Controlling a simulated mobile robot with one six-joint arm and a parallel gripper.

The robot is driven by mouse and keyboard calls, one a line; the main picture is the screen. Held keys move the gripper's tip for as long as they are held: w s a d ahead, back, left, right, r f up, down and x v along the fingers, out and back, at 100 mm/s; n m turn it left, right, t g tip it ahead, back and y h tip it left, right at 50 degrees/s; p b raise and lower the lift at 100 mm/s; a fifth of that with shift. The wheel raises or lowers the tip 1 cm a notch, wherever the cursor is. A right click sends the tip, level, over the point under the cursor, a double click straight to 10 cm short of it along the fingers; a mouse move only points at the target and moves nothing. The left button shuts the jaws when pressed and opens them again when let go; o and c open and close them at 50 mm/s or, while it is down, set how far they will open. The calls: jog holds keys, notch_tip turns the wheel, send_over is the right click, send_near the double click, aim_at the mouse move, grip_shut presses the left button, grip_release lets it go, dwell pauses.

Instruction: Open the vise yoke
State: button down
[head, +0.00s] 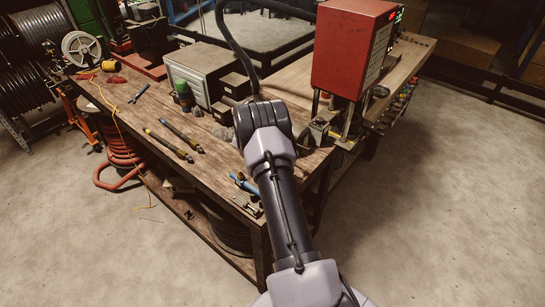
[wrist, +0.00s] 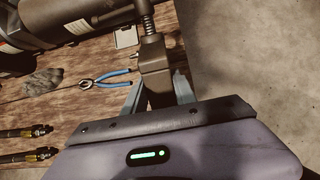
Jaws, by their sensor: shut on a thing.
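In the wrist view my gripper (wrist: 157,92) has its two grey fingers closed on either side of a dark upright bar. This bar appears to be the vise yoke (wrist: 154,58), with a block-like head. A threaded screw (wrist: 147,22) runs up from that head toward the top of the picture. The lower end of the yoke is hidden behind my gripper body. In the head view my arm hides my gripper, and I cannot make out the yoke there.
Blue-handled pliers (wrist: 105,79) lie on the wooden bench (head: 215,165), near two hoses with brass ends (head: 175,140). A small grey plate (wrist: 126,36) lies beyond the pliers. A red machine (head: 350,50) stands on the right. Bare concrete floor (head: 430,190) is clear.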

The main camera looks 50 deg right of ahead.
dwell(0.3)
jog(key=c, duration=1)
grip_release()
jog(key=w+v, duration=0.1)
jog(key=v, duration=1.6)
jog(key=shift+s+r, duration=0.2)
jog(key=shift+s, duration=0.3)
jog(key=shift+a, duration=0.1)
